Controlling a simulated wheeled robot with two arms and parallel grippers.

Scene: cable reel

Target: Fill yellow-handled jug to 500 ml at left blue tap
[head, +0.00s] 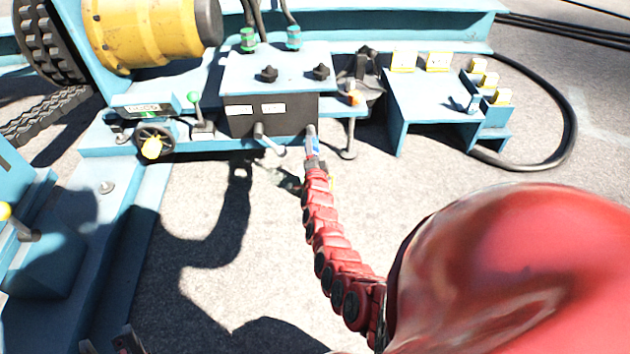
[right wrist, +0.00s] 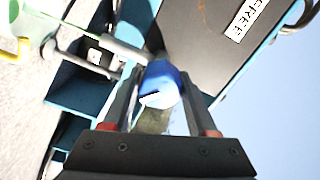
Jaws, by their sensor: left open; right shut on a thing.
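My right gripper (head: 314,160), at the end of the red arm, is at the front of the dark panel box. In the right wrist view its fingers (right wrist: 158,95) are closed around a blue and white piece (right wrist: 160,82), which looks like a tap handle; a blue spot (head: 314,146) shows there in the head view. I cannot tell which tap it is. My left gripper (head: 108,345) is open, at the bottom edge, mostly out of view.
The blue bench carries a dark panel box (head: 290,118), a handwheel (head: 153,138) and a green-knobbed lever (head: 195,112). A yellow drum (head: 145,35) stands at upper left. A blue table (head: 430,95) stands right. A black hose (head: 572,125) loops there. Open floor lies in front.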

